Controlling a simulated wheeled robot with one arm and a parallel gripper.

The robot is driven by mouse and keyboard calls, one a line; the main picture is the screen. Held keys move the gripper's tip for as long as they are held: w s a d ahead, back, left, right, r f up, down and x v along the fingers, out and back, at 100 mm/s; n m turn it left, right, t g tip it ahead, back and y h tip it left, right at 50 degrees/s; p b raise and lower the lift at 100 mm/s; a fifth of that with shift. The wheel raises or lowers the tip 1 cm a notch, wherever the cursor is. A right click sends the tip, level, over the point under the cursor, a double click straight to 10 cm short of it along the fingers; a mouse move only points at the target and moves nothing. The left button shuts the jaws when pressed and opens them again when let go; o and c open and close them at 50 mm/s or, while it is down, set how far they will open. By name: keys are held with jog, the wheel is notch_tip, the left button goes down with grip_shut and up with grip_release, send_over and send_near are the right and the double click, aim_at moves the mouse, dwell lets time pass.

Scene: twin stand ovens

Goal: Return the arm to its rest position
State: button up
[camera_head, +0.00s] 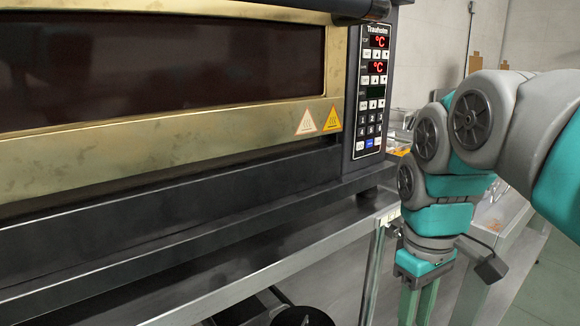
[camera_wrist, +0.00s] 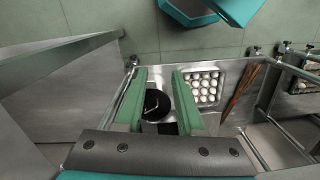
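My arm, grey and teal, comes in from the right edge in the head view and bends down beside the oven. My gripper (camera_head: 418,302) hangs at its lower end, with green fingers pointing down and their tips cut off by the bottom edge. In the wrist view my gripper (camera_wrist: 160,75) has its two green fingers spread apart. Nothing is held between them. A round black object (camera_wrist: 156,104) shows in the gap, well below the fingers.
The oven (camera_head: 200,135) with its lit control panel (camera_head: 372,90) stands left of my arm on a steel stand (camera_head: 300,255). A tray of white round items (camera_wrist: 222,88) lies below, right of the fingers. Green floor tiles (camera_wrist: 110,22) show at the wrist view's top.

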jog(key=s+a+f+m, duration=0.1)
jog(key=s+f+m, duration=0.1)
jog(key=s+f, duration=0.5)
jog(key=s+a+f+m+g, duration=0.1)
jog(key=s+a+f+m, duration=0.1)
jog(key=s+f, duration=0.5)
jog(key=shift+s+a+f+m, duration=0.2)
jog(key=shift+f+m, duration=0.2)
jog(key=shift+m, duration=0.3)
